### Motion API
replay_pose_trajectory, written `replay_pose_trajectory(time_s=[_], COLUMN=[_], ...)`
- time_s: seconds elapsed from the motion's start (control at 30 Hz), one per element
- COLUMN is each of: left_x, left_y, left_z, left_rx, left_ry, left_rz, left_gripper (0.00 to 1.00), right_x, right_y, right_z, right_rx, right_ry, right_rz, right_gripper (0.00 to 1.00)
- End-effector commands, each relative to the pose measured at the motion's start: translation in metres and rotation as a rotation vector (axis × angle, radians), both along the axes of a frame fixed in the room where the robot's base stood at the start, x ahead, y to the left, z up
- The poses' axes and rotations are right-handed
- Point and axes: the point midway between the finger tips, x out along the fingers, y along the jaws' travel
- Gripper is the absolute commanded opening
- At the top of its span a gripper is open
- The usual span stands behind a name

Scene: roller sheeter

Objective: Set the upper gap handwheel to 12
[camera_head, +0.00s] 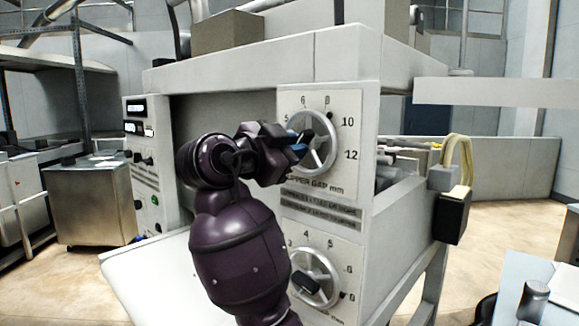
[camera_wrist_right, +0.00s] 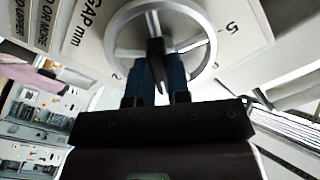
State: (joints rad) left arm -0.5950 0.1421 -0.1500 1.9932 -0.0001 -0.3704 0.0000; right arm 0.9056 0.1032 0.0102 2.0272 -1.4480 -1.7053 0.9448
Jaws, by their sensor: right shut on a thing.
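The upper gap handwheel (camera_head: 329,155) is a silvery spoked wheel on a white dial plate with numbers from about 5 to 12 around it. A small dark spot sits at its upper right rim, between the 8 and the 10. My right gripper (camera_head: 301,144) reaches in from the left, its blue fingers at the left part of the wheel. In the right wrist view, the fingers (camera_wrist_right: 158,82) are shut on a dark handle (camera_wrist_right: 156,55) in front of the wheel (camera_wrist_right: 122,21). The arm hides the dial's left side. My left gripper is out of view.
A lower handwheel (camera_head: 331,270) with its own dial sits directly below, near my right arm. A control panel (camera_head: 143,150) with displays and knobs is at the left. A black box with cables (camera_head: 452,215) hangs at the machine's right side.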

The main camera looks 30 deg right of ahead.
Motion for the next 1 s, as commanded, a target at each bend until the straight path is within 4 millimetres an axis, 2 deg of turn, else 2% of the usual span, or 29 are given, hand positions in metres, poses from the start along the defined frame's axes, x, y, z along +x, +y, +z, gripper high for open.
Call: replay_pose_trajectory(time_s=[0.03, 0.3, 0.7, 1.0], left_x=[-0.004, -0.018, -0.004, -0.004], left_y=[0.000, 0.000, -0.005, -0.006], left_z=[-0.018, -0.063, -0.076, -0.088], left_rx=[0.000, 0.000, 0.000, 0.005], left_ry=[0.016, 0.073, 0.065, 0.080], left_rz=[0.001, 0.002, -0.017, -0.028], left_gripper=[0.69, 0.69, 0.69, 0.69], right_x=[0.003, 0.005, 0.005, 0.005], right_y=[0.001, 0.001, 0.001, 0.001], right_z=[-0.009, -0.008, -0.005, -0.002], right_rx=[0.014, 0.074, 0.161, 0.218], right_ry=[-0.036, -0.280, -0.648, -0.883], right_rz=[0.001, 0.000, -0.002, -0.002], right_gripper=[0.00, 0.00, 0.00, 0.00])
